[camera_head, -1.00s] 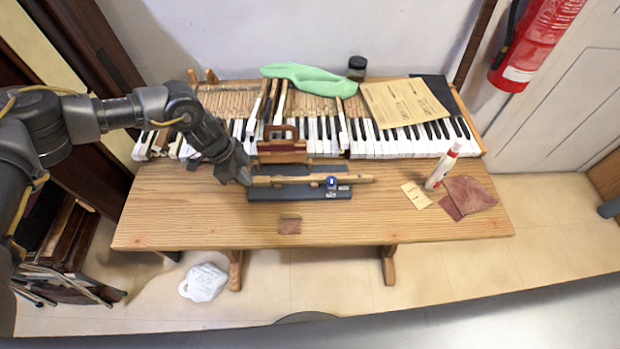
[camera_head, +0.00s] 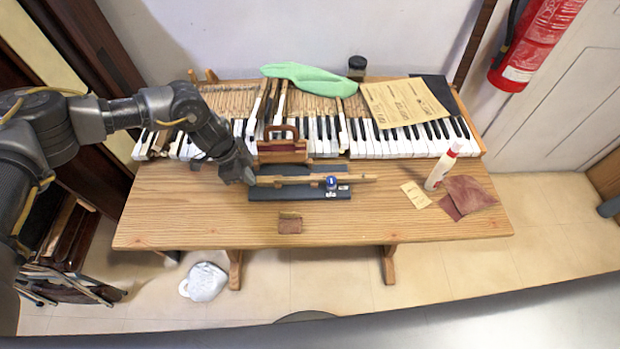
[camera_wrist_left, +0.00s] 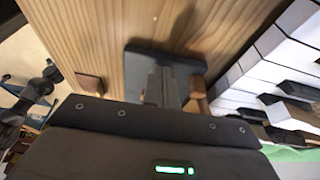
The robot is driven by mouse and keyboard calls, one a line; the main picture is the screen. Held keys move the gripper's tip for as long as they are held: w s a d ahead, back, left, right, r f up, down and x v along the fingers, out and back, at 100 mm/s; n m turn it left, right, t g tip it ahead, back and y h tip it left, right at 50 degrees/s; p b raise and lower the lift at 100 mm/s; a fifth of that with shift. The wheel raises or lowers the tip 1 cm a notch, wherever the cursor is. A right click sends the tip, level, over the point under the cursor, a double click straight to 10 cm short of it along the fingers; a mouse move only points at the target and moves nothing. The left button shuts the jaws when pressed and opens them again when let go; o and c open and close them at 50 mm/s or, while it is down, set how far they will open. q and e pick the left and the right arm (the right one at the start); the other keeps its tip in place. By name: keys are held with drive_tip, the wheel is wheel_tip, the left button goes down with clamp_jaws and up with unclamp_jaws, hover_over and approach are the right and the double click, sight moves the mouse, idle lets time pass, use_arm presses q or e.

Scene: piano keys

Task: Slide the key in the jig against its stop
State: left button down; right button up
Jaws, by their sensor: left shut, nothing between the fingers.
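A long wooden key (camera_head: 300,180) lies along the dark jig (camera_head: 335,193) on the bench, with a blue-topped round part (camera_head: 331,182) near its right half. My left gripper (camera_head: 248,178) is shut and empty at the left end of the key, touching it or very near; I cannot tell which. The stop cannot be made out.
Behind the jig stand a wooden block with a handle (camera_head: 282,148) and the keyboard (camera_head: 400,142). A small brown block (camera_head: 290,223) sits in front. The front left bench is clear.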

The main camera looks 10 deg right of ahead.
use_arm(q)
drive_tip(key=shift+d, duration=0.15)
idle(0.3)
drive_tip(key=shift+a, duration=0.2)
drive_tip(key=shift+a+p, duration=0.3)
drive_tip(key=shift+a, duration=0.15)
drive_tip(key=shift+r, duration=0.1)
wheel_tip(320, 180, up, 7)
drive_tip(key=p, duration=0.6)
idle(0.4)
